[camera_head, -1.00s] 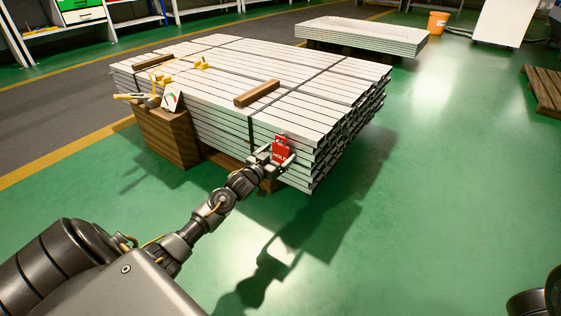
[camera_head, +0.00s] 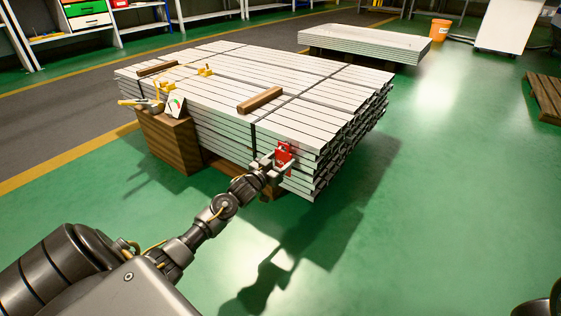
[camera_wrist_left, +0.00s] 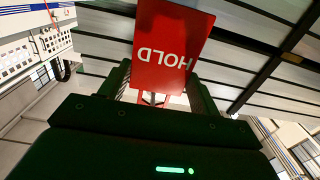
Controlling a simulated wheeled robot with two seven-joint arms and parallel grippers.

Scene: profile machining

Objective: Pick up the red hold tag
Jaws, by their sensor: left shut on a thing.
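The red hold tag (camera_head: 284,152) is at the near right corner of the stack of light metal profiles (camera_head: 330,90). My left gripper (camera_head: 276,163) is shut on the tag's lower part. In the left wrist view the tag (camera_wrist_left: 172,50) stands between the fingers, with the word HOLD upside down and the profile stack close behind it. I cannot tell whether the tag still touches the profiles.
A brown wooden bar (camera_head: 260,100) lies on the stack. A second profile stack (camera_head: 365,43) is behind.

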